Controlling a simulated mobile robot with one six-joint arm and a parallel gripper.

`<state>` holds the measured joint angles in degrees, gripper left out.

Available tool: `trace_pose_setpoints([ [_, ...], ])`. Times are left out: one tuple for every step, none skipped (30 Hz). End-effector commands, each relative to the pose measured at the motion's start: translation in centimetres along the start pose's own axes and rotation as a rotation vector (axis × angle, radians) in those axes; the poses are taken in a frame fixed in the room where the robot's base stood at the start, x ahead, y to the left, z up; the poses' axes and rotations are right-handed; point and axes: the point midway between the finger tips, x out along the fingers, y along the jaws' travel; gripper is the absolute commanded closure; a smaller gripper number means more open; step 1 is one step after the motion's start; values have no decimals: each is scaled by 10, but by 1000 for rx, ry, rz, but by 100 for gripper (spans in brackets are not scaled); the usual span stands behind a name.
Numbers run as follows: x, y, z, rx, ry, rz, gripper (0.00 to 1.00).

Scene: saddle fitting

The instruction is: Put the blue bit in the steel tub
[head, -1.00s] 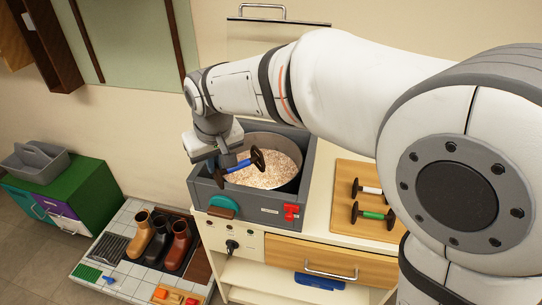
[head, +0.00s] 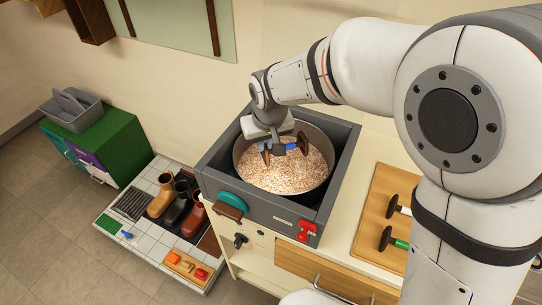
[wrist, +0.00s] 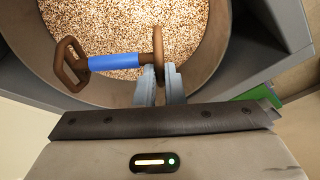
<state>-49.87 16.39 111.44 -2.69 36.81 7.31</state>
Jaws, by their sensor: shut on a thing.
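The blue bit (head: 291,147) has a blue middle bar with dark brown end pieces. My gripper (head: 279,144) is shut on it near one end and holds it over the steel tub (head: 325,192). The round steel tub (wrist: 35,60) is filled with pale grain-like flakes. The bit's exact height above the flakes is hard to tell.
The tub sits inside a grey box frame (head: 210,175) with a teal disc and red latch (head: 306,231) on its front. A wooden board (head: 375,215) at right holds a white bit and a green bit (head: 392,240). Boots (head: 178,205) stand on a tiled stand at lower left.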

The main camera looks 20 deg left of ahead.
Motion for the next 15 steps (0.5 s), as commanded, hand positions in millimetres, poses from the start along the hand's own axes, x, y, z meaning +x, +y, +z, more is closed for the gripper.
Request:
trace_pose_setpoints([
  [6,0,2,0,-1,0,100],
  [8,0,2,0,0,0,100],
  [12,0,3,0,0,0,100],
  [14,0,4,-1,-1,0,100],
  [17,0,5,-1,-1,0,100],
  [22,0,6,-1,-2,0,100],
  [26,0,8,-2,-2,0,100],
  [30,-1,9,-2,-2,0,100],
  [36,-1,10,-3,-3,0,100],
  [40,-1,11,-3,-2,0,100],
  [43,-1,12,-4,-2,0,100],
  [46,-1,13,-4,-1,0,100],
  [48,-1,14,-4,0,0,100],
  [50,-2,14,-4,1,0,100],
  [50,-2,14,-5,2,0,100],
])
